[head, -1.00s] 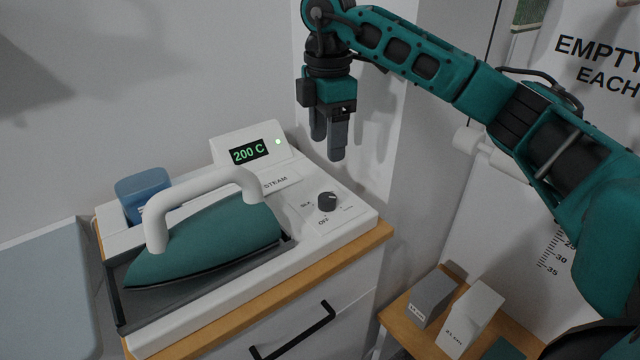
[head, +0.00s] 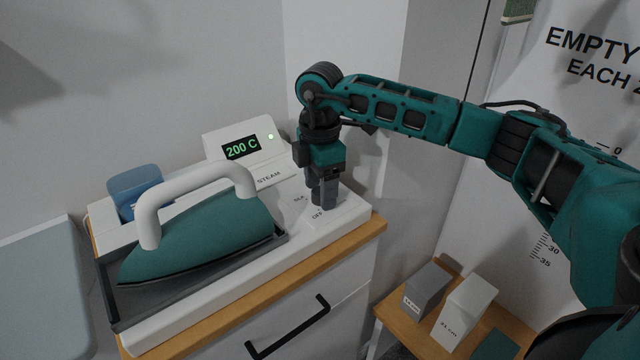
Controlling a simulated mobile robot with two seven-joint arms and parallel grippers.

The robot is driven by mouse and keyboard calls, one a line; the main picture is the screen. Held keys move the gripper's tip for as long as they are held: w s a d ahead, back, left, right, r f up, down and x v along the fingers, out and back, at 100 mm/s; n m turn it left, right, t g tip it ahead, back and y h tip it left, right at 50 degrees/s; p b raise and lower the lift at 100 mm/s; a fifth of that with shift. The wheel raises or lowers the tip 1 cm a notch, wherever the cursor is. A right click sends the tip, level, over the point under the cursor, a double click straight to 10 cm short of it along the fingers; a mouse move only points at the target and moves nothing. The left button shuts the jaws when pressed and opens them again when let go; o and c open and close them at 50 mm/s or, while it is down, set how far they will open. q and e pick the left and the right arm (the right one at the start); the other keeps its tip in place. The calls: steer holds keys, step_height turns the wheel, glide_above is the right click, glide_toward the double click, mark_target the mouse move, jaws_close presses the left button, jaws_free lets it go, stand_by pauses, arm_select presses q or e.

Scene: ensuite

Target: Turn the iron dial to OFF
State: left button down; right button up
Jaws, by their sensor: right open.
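The iron (head: 200,235) with a teal body and white handle rests in its dark tray on the white station (head: 190,310). The display (head: 241,148) reads 200 C in green, with a lit green light beside it. My right gripper (head: 322,200) points down at the dial's place on the right of the station. Its fingers cover the dial, so the dial's pointer is hidden. The OFF label (head: 317,215) shows just in front of the fingers. The right gripper is open; I cannot tell whether its fingers touch the dial. My left gripper is not in view.
A blue container (head: 134,186) stands behind the iron. The station sits on a wood-topped cabinet with a black handle (head: 288,328). A grey box (head: 426,290) and a white box (head: 464,311) stand on a lower wooden shelf at right. The wall is close behind.

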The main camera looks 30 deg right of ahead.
steer(key=c, duration=1)
steer(key=shift+c, duration=0.2)
